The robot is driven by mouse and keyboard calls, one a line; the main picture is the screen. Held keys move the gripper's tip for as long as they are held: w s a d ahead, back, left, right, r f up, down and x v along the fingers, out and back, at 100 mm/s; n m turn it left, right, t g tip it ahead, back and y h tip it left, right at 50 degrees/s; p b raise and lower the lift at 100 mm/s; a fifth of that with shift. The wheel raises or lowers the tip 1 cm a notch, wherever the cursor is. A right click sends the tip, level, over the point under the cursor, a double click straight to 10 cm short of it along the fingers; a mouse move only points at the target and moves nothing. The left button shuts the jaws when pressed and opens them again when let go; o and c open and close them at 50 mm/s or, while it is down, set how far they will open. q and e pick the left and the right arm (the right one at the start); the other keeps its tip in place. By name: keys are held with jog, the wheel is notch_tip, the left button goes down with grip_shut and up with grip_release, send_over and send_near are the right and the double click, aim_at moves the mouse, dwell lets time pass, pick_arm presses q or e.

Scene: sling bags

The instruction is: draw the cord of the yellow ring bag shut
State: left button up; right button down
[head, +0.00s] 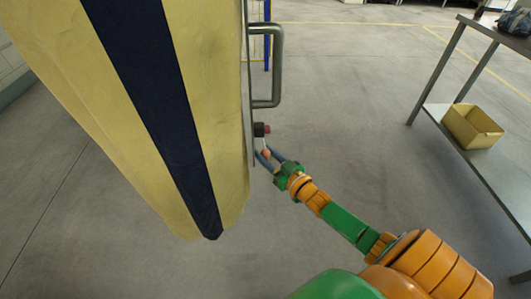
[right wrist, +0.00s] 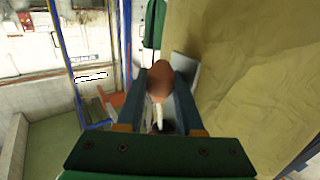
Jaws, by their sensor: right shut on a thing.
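The yellow bag (head: 207,90) with a navy stripe (head: 160,110) hangs large at the left of the head view, its lower end above the floor. Its yellow side (right wrist: 240,80) fills the right of the right wrist view. My right gripper (head: 266,157) is beside the bag's right edge. It is shut on the cord's brown bead (right wrist: 160,75), which sits between the fingertips with a short whitish piece of cord (right wrist: 157,112) below it. The bead also shows small in the head view (head: 266,153). The bag's mouth is not visible. My left gripper is out of view.
A metal handle (head: 277,65) stands right of the bag, with a small dark and red fitting (head: 262,129) just above my right gripper. A metal table (head: 450,110) with a yellow box (head: 473,127) on its lower shelf is at right. The floor between is clear.

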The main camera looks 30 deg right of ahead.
notch_tip(320, 180, down, 8)
jog(key=b, duration=0.5)
jog(key=shift+s+f+b, duration=0.15)
jog(key=shift+f+b, duration=0.05)
jog(key=shift+b, duration=0.15)
jog(key=c, duration=0.9)
grip_release()
jog(key=o, duration=0.4)
jog(key=shift+w+f, duration=0.1)
jog(key=shift+w, duration=0.1)
jog(key=shift+c, duration=0.2)
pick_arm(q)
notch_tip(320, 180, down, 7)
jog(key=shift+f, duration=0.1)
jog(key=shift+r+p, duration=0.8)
pick_arm(e)
jog(key=s, duration=0.7)
jog(key=shift+d, duration=0.3)
